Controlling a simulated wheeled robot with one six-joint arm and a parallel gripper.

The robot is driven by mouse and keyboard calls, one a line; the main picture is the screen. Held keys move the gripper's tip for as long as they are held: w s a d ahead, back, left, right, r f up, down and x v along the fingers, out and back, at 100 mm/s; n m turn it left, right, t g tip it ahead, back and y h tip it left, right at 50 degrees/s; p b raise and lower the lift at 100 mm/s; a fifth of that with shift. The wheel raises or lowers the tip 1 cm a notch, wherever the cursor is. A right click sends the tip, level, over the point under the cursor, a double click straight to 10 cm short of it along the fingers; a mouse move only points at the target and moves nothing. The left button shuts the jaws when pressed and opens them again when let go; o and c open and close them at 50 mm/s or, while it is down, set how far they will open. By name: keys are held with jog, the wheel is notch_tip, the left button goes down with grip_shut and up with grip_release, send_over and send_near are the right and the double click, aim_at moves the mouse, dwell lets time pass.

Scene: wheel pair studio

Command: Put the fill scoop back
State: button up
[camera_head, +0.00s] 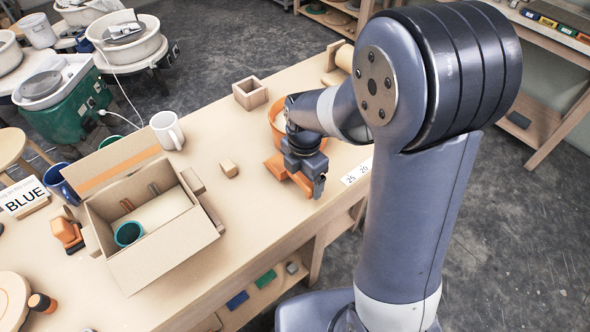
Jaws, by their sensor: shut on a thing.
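My gripper (316,186) is over the right part of the workbench, pointing down. It is shut on an orange piece that looks like the fill scoop (276,167). The orange shows on both sides of the dark jaws, close to the bench top. I cannot tell whether it touches the bench. The jaws and wrist hide its middle. An orange round tub (275,128) stands just behind, partly covered by my arm.
An open cardboard box (150,270) with a teal cup (128,234) inside stands at left. A white mug (167,131), a small wooden block (229,168) and an open wooden box (250,93) stand nearby. A card marked "25 20" (356,172) lies near the right edge.

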jog(key=w+a, duration=0.2)
jog(key=shift+w+p, duration=0.3)
jog(key=shift+d+f, duration=0.1)
jog(key=shift+f, duration=0.65)
jog(key=shift+f, duration=0.15)
jog(key=o, duration=1.2)
jog(key=shift+o, duration=0.2)
notch_tip(320, 180, up, 12)
jog(key=shift+r, duration=0.15)
